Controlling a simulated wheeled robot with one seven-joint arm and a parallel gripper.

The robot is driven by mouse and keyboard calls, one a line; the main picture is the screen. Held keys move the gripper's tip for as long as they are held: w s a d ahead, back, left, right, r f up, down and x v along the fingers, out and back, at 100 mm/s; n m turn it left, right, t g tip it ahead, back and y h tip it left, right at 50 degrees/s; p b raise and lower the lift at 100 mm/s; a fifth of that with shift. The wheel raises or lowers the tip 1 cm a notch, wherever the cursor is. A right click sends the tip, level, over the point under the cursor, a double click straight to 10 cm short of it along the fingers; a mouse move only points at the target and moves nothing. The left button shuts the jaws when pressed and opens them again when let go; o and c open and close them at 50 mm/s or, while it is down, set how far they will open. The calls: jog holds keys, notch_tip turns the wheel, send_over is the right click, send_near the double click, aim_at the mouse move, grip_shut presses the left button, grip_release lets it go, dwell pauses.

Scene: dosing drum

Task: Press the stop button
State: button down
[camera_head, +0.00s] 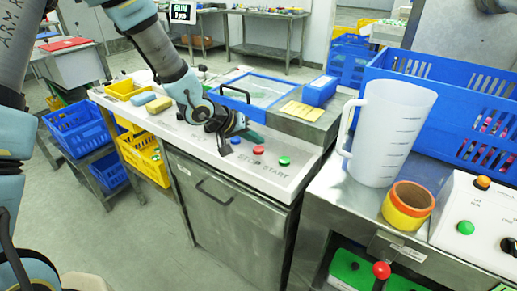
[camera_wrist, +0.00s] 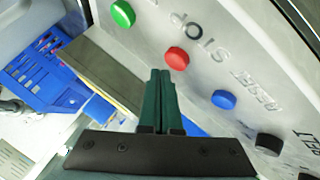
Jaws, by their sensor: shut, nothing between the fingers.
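The red stop button (camera_head: 258,150) sits on the light control panel, between a green button (camera_head: 284,160) and a blue button (camera_head: 236,151). In the wrist view the red button (camera_wrist: 177,58) lies beside the printed word STOP. My gripper (camera_head: 224,148) is over the panel, left of the red button in the head view. In the wrist view my gripper (camera_wrist: 161,73) shows its dark green fingers closed together, empty, tips just below the red button in the picture. I cannot tell the gap between the tips and the panel. The red button's top is largely uncovered.
A black button (camera_wrist: 268,143) stands beyond the blue button (camera_wrist: 224,99); the green button (camera_wrist: 123,13) is on the other side. A blue-framed tray (camera_head: 260,89) lies behind the panel.

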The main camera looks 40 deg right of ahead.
aim_at(256, 150)
jog(key=shift+f, duration=0.2)
dwell(0.6)
jog(key=shift+f, duration=0.2)
jog(key=shift+f+b, duration=0.35)
jog(key=shift+f, duration=0.15)
dwell(0.7)
jog(key=shift+r, duration=0.15)
jog(key=shift+r+p, duration=0.8)
jog(key=shift+p, duration=0.2)
notch_tip(256, 150, up, 5)
jog(key=p, duration=0.5)
